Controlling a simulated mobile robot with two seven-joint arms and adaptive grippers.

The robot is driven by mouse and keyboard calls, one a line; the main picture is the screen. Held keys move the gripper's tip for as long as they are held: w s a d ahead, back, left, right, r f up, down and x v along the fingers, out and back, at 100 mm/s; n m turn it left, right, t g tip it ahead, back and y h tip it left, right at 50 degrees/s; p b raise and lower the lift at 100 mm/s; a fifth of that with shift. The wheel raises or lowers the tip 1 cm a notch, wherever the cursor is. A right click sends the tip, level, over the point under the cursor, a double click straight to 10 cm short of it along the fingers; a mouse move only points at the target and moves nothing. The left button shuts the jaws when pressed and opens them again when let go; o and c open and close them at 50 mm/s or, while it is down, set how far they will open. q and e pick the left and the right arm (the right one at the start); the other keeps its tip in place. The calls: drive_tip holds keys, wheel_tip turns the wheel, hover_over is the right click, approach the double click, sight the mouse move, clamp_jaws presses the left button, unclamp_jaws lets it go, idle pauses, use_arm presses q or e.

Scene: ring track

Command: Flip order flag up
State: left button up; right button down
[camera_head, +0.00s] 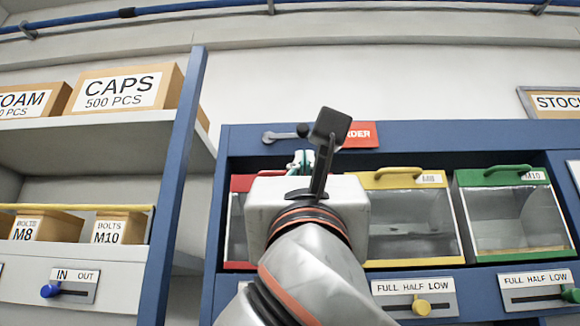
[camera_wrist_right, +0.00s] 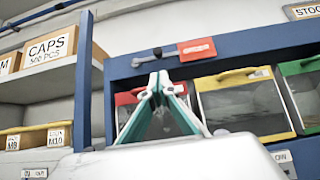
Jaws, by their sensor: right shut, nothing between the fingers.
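The order flag (camera_head: 362,135) is a red plate with white lettering on the blue top beam of the rack, partly hidden by my wrist camera in the head view. A grey bar with a dark knob (camera_head: 303,130) lies roughly level to its left. The flag (camera_wrist_right: 197,49) and bar (camera_wrist_right: 147,57) show whole in the right wrist view. My right gripper (camera_head: 300,160) is mostly hidden behind its own wrist, just below the bar. In the wrist view its teal fingers (camera_wrist_right: 158,82) meet at the tips, empty, with a gap to the bar. My left gripper is out of view.
Red (camera_head: 238,225), yellow (camera_head: 410,220) and green (camera_head: 512,215) bins with clear fronts sit under the beam. Sliders marked FULL HALF LOW (camera_head: 415,297) are below. A blue post (camera_head: 180,170) and shelves with boxes (camera_head: 125,87) stand left. The wall above the beam is clear.

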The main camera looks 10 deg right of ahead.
drive_tip(key=p, duration=0.3)
approach(307, 137)
drive_tip(key=a+x, duration=0.1)
drive_tip(key=x, duration=0.2)
drive_tip(key=shift+p+x, duration=0.3)
drive_tip(key=shift+x, duration=0.9)
drive_tip(key=shift+w+d, duration=0.1)
drive_tip(key=shift+d, duration=0.15)
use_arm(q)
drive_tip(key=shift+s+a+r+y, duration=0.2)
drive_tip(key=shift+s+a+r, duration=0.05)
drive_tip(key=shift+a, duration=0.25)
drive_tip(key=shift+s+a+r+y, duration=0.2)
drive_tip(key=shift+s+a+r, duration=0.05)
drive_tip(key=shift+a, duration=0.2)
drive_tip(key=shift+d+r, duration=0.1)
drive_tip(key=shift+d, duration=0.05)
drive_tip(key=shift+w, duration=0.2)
use_arm(e)
drive_tip(key=shift+d+r, duration=0.1)
drive_tip(key=shift+d, duration=0.1)
